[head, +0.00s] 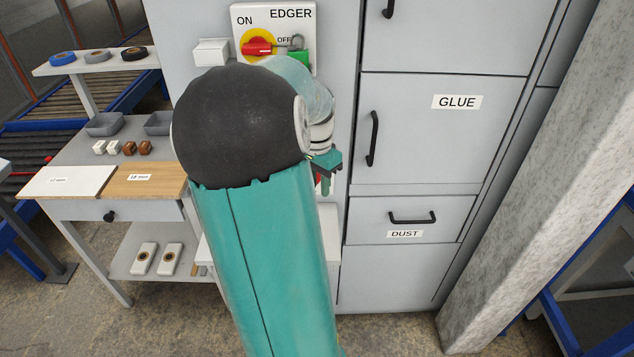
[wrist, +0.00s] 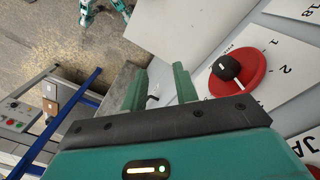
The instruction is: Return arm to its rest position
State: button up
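My teal arm reaches forward in the head view and hides much of the cabinet front behind it. My gripper (head: 325,172) shows only in part there, just right of the arm's dark joint and in front of the grey cabinet. In the wrist view my gripper (wrist: 158,80) has its two teal fingers apart, with nothing held between them. A red round dial with a black knob (wrist: 228,68) lies right of the fingers, on a white plate with numbers. The fingers look apart from it, though the exact distance is unclear.
The EDGER panel (head: 306,25) carries a red and yellow switch (head: 257,47) and a green padlock (head: 299,60). The GLUE door (head: 430,145) and DUST drawer (head: 450,215) look shut. A side table (head: 75,150) stands left, a concrete pillar (head: 540,150) right.

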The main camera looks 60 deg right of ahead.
dwell(0.3)
jog(key=w+a+r+n+t, duration=0.1)
jog(key=w+a+r+n, duration=0.2)
jog(key=a, duration=0.4)
jog(key=w+a+r+n+t, duration=0.1)
jog(key=w+a+n, duration=0.3)
jog(key=a, duration=0.3)
jog(key=w+a+r+n+t, duration=0.1)
jog(key=w+a+r+n, duration=0.25)
jog(key=a, duration=0.35)
jog(key=s+a+r+n+t, duration=0.1)
jog(key=a+n, duration=0.4)
jog(key=a, duration=0.6)
jog(key=s+a+r+n+t, duration=0.2)
jog(key=a+n, duration=0.4)
jog(key=a, duration=0.4)
jog(key=shift+s+a, duration=0.35)
jog(key=shift+s, duration=0.15)
jog(key=shift+s+a, duration=0.1)
